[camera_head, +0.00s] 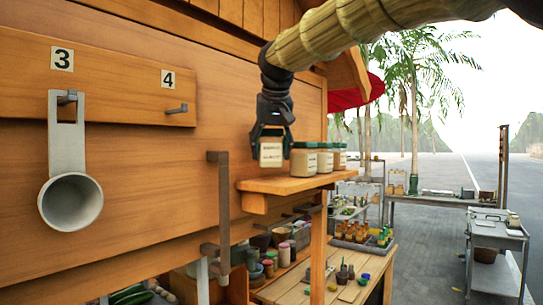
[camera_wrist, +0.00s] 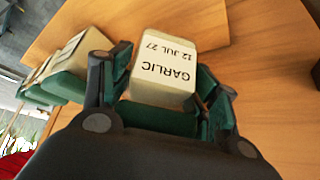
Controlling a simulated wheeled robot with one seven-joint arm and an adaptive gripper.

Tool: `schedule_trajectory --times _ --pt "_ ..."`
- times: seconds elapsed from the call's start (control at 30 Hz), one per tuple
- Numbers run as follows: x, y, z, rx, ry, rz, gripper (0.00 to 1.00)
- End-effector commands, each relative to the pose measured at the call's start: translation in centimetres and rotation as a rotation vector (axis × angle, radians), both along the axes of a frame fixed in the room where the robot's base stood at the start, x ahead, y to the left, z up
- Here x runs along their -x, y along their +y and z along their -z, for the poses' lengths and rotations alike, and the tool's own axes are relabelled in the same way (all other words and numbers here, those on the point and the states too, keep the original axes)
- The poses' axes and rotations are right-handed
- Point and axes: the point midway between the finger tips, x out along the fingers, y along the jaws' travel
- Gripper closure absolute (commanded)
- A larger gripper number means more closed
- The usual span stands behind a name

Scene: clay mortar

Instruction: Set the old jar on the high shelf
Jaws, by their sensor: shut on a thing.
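My gripper (camera_head: 270,132) points down and is shut on a jar (camera_head: 270,154) with a pale label. In the wrist view the jar (camera_wrist: 164,62) reads "GARLIC 12 JUL 27", its green lid end lies between my gripper's (camera_wrist: 165,95) two fingers. The jar is upright at the left end of the high wooden shelf (camera_head: 285,184), left of a row of three green-lidded jars (camera_head: 303,160). It appears slightly above the board; I cannot tell whether it touches. The neighbouring jars also show at the left of the wrist view (camera_wrist: 72,62).
A wooden wall carries a board with hooks 3 and 4; a grey ladle-like cup (camera_head: 71,200) hangs on hook 3. Below is a counter (camera_head: 340,285) with small jars and bottles. Open pavement lies to the right.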

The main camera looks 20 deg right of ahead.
Motion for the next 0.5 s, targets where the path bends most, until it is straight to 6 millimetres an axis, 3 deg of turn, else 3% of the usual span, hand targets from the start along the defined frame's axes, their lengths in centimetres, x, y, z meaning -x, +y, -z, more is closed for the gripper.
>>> schedule_trajectory --times 0.07,0.3,0.5 --pt "-0.2 -0.2 -0.6 0.003 -0.006 0.005 0.71" --pt "-0.1 -0.3 2.4 0.0 -0.003 0.002 0.71" --pt "-0.1 -0.2 3.3 -0.001 -0.004 0.003 0.71"
